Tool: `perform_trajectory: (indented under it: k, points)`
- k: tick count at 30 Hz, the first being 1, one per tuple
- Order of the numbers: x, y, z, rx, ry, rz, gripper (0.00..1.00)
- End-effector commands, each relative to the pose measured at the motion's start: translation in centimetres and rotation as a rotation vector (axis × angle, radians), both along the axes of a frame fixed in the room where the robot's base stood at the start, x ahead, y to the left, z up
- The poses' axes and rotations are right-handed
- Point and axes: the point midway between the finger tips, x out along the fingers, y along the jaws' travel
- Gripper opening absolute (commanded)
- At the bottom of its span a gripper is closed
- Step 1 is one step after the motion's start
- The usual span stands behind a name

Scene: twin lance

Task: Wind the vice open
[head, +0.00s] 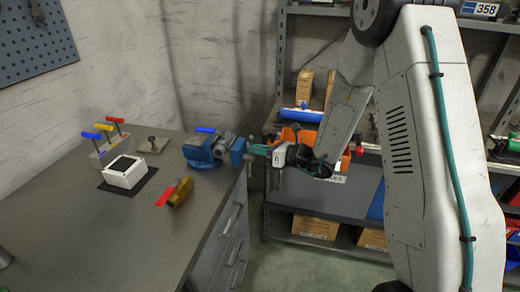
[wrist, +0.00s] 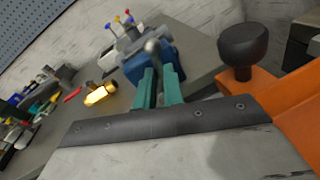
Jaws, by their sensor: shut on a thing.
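The blue vice (head: 203,151) stands at the right edge of the workbench (head: 110,235), its jaws and screw end facing right. It also shows in the wrist view (wrist: 138,70), just beyond my fingers. My gripper (head: 252,152) is at the vice's screw end, coming from the right. In the wrist view, its two teal fingers (wrist: 160,78) are shut on the grey vice handle (wrist: 152,50), whose rounded end shows above and between the fingertips. The fingers hide part of the handle. I cannot tell how wide the vice jaws stand.
A yellow-brown tool with a red handle (head: 178,193) lies in front of the vice. A white box (head: 124,172) sits on a dark mat, with coloured-handled tools (head: 106,131) behind it. Shelves (head: 315,242) with boxes and bins stand to the right. The bench front is clear.

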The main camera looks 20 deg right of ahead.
Motion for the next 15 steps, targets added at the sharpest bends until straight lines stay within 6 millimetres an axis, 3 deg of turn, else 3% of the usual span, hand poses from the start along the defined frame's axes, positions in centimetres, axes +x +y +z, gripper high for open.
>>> perform_trajectory:
  k: [1, 3, 15]
  points:
    - [-0.1, 0.2, -0.1, -0.001, 0.003, 0.007, 0.12]
    - [-0.1, 0.2, -0.1, 0.000, 0.002, 0.005, 0.32]
    - [-0.6, -0.9, 0.1, 0.000, 0.000, -0.002, 0.32]
